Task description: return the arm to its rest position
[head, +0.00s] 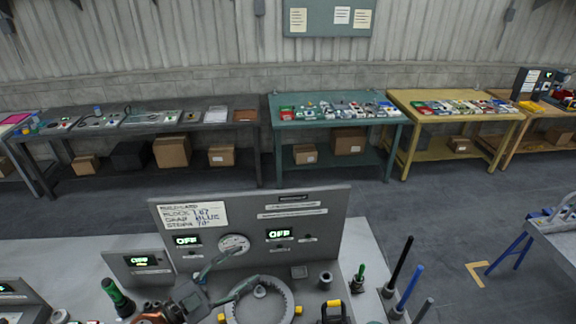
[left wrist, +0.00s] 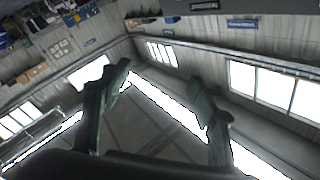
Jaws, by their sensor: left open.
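My left gripper (head: 246,268) is in the lower middle of the head view, in front of the grey panel. Its two dark green fingers are spread apart and point right and up, with nothing held between them. In the left wrist view the open fingers (left wrist: 161,74) also show empty, with walls, windows and floor far behind them. In the head view the fingers overlap the grey panel and the ring; I cannot tell how high they are above the bench. My right gripper is in neither view.
A grey panel (head: 325,238) with displays and a dial stands on the bench. Close by are a grey ring (head: 290,291), a green-handled tool (head: 119,298), a black-and-yellow handle (head: 333,312) and upright black and blue rods (head: 410,287). Laden tables line the far wall; open floor lies between.

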